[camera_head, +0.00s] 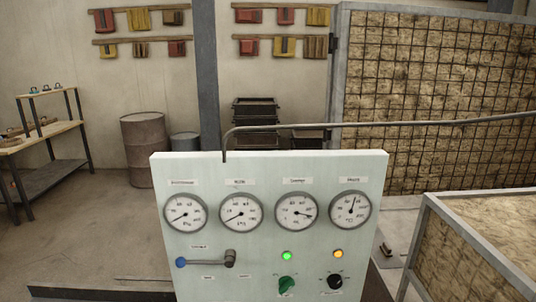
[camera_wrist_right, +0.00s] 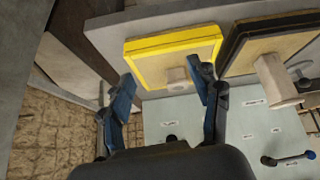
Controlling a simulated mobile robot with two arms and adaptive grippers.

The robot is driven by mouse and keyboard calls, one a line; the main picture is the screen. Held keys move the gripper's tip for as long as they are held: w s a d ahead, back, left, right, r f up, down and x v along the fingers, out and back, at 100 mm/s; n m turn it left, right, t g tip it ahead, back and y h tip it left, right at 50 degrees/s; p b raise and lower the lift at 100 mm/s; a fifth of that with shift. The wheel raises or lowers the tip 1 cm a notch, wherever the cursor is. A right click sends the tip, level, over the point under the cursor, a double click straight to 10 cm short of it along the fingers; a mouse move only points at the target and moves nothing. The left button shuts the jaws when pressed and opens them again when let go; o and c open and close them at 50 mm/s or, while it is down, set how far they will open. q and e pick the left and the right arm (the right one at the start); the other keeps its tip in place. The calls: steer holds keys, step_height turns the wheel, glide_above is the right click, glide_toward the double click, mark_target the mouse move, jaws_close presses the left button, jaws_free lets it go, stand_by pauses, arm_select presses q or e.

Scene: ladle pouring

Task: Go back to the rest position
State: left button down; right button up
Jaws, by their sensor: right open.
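My right gripper (camera_wrist_right: 162,72) shows in the right wrist view with its two blue fingers spread apart and nothing between them. Neither gripper shows in the head view. The pale control panel (camera_head: 215,268) stands front and centre in the head view, with a lever (camera_head: 215,257) with a blue knob at its left. Part of the panel (camera_wrist_right: 235,133) also shows in the right wrist view, beyond the fingers. A yellow-framed board (camera_wrist_right: 150,66) with a small wooden block on it lies beyond the fingertips. I cannot tell whether they touch it.
A black-framed board (camera_wrist_right: 245,60) is beside the yellow one. The panel has several gauges, a green knob (camera_head: 287,285) and a black knob (camera_head: 335,281). A thin pipe (camera_head: 390,124) runs above it. A metal-framed bin (camera_head: 480,255) stands at right, a workbench (camera_head: 45,138) at left.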

steer(key=s+g, duration=0.3)
steer(key=s, duration=0.5)
step_height(320, 180, down, 26)
steer(key=g+b, duration=0.1)
steer(key=b, duration=0.1)
steer(key=s+d+f+g+b, duration=0.1)
steer(key=s+d+f, duration=0.2)
steer(key=s+f, duration=1.5)
steer(key=shift+d+f+h, duration=0.2)
steer(key=shift+f+h, duration=0.1)
steer(key=shift+f, duration=0.15)
